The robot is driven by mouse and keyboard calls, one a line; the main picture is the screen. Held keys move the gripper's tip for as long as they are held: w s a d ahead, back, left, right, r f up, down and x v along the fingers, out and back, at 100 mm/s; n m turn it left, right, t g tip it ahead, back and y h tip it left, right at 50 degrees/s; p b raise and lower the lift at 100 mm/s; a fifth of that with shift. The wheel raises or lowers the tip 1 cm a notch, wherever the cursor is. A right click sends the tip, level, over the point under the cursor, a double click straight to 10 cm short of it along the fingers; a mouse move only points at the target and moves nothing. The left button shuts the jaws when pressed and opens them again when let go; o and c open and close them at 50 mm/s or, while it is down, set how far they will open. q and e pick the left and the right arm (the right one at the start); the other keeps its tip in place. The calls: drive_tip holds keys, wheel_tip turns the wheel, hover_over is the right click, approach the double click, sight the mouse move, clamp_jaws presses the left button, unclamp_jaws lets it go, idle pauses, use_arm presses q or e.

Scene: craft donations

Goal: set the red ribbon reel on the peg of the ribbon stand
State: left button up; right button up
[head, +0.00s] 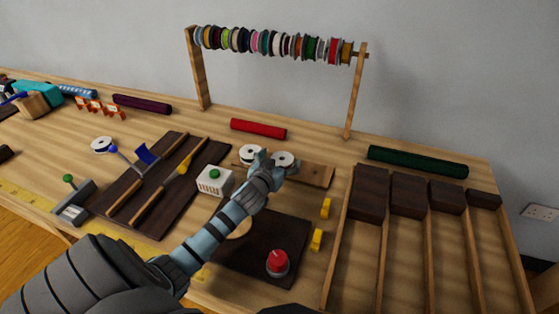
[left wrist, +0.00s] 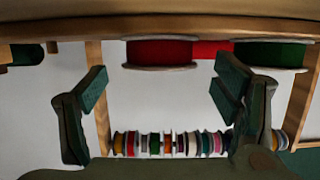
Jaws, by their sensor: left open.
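The red ribbon reel (left wrist: 160,52) stands on a wooden surface in the left wrist view, which looks upside down. In the head view its pale top (head: 284,160) shows beside my left gripper (head: 268,165). The gripper is open; in the wrist view its two fingers (left wrist: 162,72) are on either side of the reel with gaps, not touching it. A pale round wooden piece (head: 238,231) on a dark mat is partly hidden behind my left forearm; I cannot tell if it is the ribbon stand, and no peg shows. My right gripper is not in view.
A green reel (left wrist: 270,55) stands close beside the red one. Behind is a tall rack (head: 198,85) of many reels. A divided tray (head: 405,260) lies right.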

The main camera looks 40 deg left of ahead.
use_arm(q)
wheel_tip(320, 180, up, 10)
idle(0.4)
drive_tip(key=shift+r, duration=0.1)
